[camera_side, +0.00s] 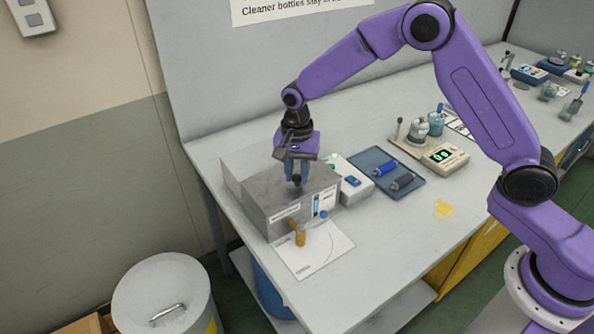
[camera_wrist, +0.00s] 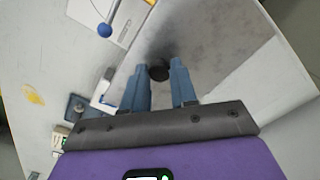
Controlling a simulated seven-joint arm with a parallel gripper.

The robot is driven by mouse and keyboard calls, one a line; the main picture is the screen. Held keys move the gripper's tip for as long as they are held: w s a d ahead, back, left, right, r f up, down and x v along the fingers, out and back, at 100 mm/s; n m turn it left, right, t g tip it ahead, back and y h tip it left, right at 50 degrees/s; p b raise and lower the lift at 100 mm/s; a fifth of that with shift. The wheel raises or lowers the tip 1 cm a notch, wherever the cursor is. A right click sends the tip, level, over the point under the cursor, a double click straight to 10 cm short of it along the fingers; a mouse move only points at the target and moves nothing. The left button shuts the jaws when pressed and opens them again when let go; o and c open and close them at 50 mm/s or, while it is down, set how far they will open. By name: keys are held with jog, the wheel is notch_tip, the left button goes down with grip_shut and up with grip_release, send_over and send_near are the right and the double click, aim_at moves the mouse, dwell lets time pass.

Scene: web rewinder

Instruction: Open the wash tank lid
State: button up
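The wash tank (camera_side: 292,211) is a grey metal box near the table's left end. Its grey lid (camera_side: 262,186) lies flat on top and also fills the upper right of the wrist view (camera_wrist: 225,45). A small dark round knob (camera_wrist: 158,70) stands on the lid; it shows below the fingers in the side view (camera_side: 297,180). My gripper (camera_side: 296,174) points down over the lid. Its two blue fingers (camera_wrist: 159,78) flank the knob, one on each side, and appear to touch it. Their exact contact is partly hidden.
A white sheet (camera_side: 312,252) with an amber bottle (camera_side: 299,235) lies in front of the tank. A white box (camera_side: 350,181) and a blue tray (camera_side: 383,165) with rollers are right of it. A blue ball (camera_wrist: 104,30) sticks out from the tank's front.

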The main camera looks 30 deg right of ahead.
grip_shut()
jog(key=shift+w, duration=6.1)
jog(key=o, duration=0.6)
grip_release()
jog(key=shift+r, duration=0.15)
notch_tip(320, 180, up, 17)
jog(key=shift+r, duration=0.1)
